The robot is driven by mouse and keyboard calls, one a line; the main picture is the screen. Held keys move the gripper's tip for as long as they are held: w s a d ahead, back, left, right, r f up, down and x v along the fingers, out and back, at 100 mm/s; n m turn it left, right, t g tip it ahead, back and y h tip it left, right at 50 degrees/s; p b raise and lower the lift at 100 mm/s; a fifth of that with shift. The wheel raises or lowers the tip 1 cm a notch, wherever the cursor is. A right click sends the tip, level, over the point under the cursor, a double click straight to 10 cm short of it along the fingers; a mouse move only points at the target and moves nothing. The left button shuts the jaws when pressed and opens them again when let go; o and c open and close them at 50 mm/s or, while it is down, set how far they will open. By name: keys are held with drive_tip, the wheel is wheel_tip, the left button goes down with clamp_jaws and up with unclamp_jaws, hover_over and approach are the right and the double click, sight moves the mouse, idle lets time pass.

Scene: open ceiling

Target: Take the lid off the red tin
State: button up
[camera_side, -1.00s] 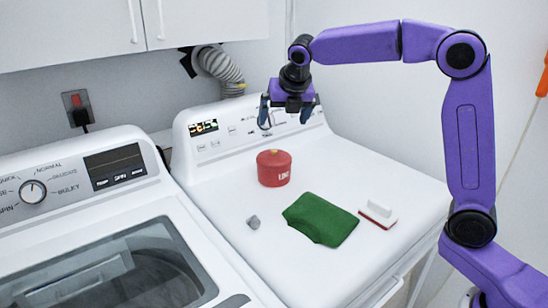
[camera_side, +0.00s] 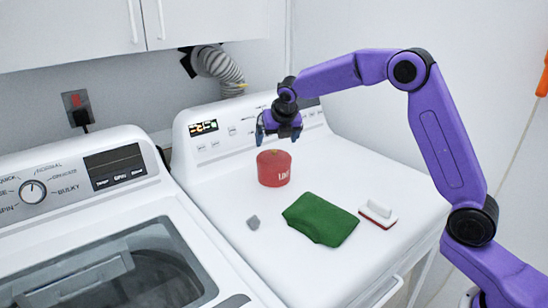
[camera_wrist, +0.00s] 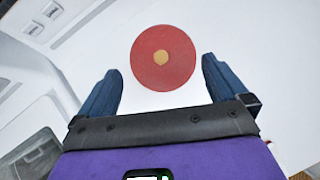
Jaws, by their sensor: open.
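The red tin (camera_side: 274,174) stands upright on the white dryer top, with white lettering on its side. Its red lid (camera_side: 273,157) is on it and has a small yellowish knob on top. In the wrist view the lid (camera_wrist: 163,60) shows from above as a red disc with the knob (camera_wrist: 161,58) at its centre. My gripper (camera_side: 278,138) is above the tin, close over the lid. In the wrist view its two blue fingers (camera_wrist: 160,88) are spread apart with nothing between them, and the lid lies just beyond the fingertips.
A green cloth (camera_side: 320,219) and a white brush with a red base (camera_side: 378,213) lie in front of the tin. A small grey lump (camera_side: 253,222) lies to the left. The dryer's control panel (camera_side: 225,133) rises behind; a washer (camera_side: 100,250) stands at left.

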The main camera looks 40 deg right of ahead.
sight(274, 150)
drive_tip(key=shift+x, duration=2.7)
drive_tip(key=shift+s+a+f, duration=0.1)
drive_tip(key=shift+s, duration=0.1)
